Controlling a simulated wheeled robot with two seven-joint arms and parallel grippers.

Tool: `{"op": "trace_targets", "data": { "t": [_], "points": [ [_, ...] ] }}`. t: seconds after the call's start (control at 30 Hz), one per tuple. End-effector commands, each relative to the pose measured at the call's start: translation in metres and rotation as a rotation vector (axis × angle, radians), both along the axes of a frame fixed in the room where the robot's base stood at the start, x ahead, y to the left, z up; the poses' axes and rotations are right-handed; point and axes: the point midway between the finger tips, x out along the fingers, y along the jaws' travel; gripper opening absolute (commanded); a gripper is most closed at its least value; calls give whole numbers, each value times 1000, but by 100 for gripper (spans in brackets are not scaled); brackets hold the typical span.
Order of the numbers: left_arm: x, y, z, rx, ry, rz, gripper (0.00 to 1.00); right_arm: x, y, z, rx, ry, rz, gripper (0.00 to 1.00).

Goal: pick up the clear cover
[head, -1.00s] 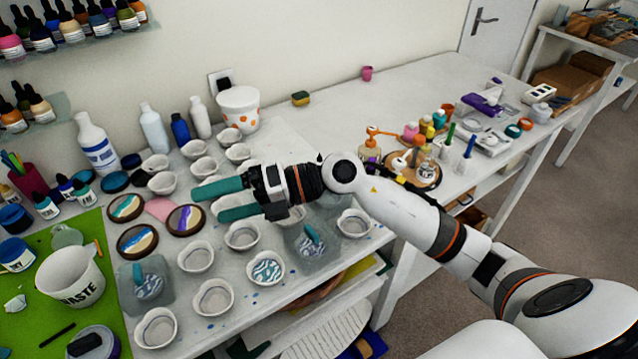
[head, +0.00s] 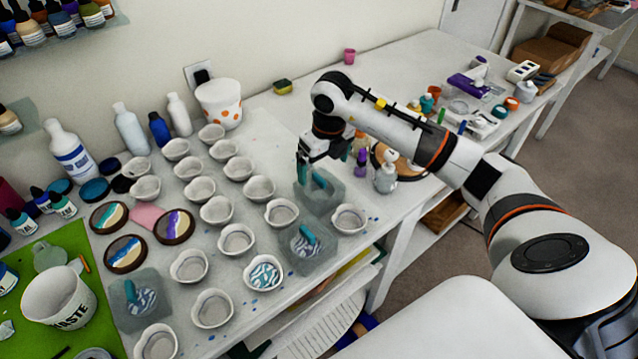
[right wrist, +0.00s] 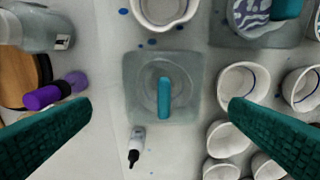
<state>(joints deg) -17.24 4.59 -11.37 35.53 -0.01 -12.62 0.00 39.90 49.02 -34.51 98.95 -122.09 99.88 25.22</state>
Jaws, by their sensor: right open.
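A clear cover (head: 327,204), square and translucent with a teal handle, sits on the table near its front edge. In the right wrist view the same clear cover (right wrist: 137,103) lies in the middle, its teal handle (right wrist: 164,97) upright in the picture. My right gripper (head: 309,176) is above this cover, pointing down. Its two teal fingers are wide apart, one each side of the handle in the wrist view, touching nothing. A second clear cover (head: 296,262) stands over a patterned piece nearer the front, and a third (head: 128,317) stands at the left. My left gripper is not in view.
Several white cups (head: 238,239) fill the table left of the cover, and one cup (head: 349,218) stands close at its right. A small black-tipped bottle (right wrist: 136,142) and a purple bottle (right wrist: 55,92) are nearby.

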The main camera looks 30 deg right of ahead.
Motion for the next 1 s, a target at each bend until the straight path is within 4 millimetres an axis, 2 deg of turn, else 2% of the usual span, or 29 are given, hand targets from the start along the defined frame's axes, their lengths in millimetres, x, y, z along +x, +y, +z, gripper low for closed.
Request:
{"op": "trace_targets", "data": {
  "t": [0.23, 0.37, 0.5, 0.8, 1.0],
  "points": [
    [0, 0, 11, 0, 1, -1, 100, 3, 2, -18, 2, 2, 1, 100],
    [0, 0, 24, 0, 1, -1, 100, 6, 5, -37, 3, 5, 1, 100],
    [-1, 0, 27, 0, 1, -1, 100, 9, 5, -56, 2, 1, 2, 100],
    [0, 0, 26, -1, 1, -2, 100, 10, 5, -62, 1, -1, 3, 100],
    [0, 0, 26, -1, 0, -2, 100, 10, 5, -62, 1, -1, 2, 67]
  ]
}}
